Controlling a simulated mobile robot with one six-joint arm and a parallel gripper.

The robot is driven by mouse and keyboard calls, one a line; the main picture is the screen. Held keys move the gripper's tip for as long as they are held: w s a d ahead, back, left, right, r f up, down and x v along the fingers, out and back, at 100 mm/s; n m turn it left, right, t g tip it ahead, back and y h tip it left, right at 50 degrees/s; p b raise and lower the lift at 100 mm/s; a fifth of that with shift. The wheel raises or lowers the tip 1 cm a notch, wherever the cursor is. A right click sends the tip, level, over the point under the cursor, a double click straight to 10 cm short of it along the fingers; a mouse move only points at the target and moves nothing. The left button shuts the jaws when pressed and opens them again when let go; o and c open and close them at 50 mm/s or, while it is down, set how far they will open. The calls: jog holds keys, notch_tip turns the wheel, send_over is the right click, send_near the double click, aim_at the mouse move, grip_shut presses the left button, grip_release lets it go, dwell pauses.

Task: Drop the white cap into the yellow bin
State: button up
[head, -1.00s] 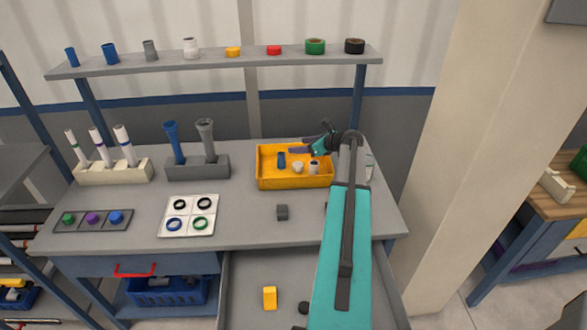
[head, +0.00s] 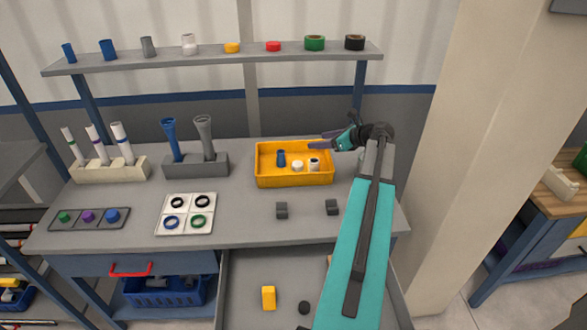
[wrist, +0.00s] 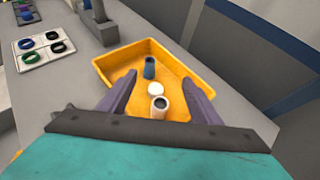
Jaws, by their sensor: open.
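The yellow bin (head: 265,180) stands on the workbench, right of centre. The white cap (head: 298,166) lies inside it, between a blue pipe piece (head: 281,158) and a white hollow pipe piece (head: 314,164). In the wrist view the white cap (wrist: 156,89) lies on the bin floor, just beyond the white pipe piece (wrist: 159,106). My gripper (head: 328,141) is open and empty, above the bin's back right edge. In the wrist view its two fingers (wrist: 160,90) frame the bin's contents from above, with nothing held between them.
A grey holder (head: 197,172) with two upright pipes stands left of the bin. A white tray of rings (head: 185,214) and two small dark blocks (head: 282,211) lie in front. A shelf (head: 215,61) with pipes and caps runs above. An open drawer (head: 285,265) juts out below.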

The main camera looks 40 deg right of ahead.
jog(key=shift+v, duration=1.5)
